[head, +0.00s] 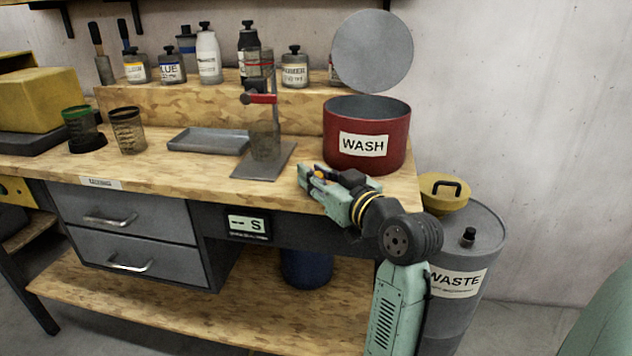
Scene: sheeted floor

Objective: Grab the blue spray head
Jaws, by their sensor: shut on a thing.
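My gripper (311,179) is over the right part of the wooden bench, in front of the red WASH pot. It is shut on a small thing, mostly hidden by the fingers. Small bluish and orange bits show there; I take this as the blue spray head, but its shape is too small to make out. No other loose spray head shows clearly on the bench.
The red WASH pot (366,160) stands just behind my gripper, with a grey round disc (373,52) above it. A stand (262,160), a grey tray (208,141) and two cups are to the left. Several bottles line the raised shelf (215,100). A WASTE drum (470,250) stands at right.

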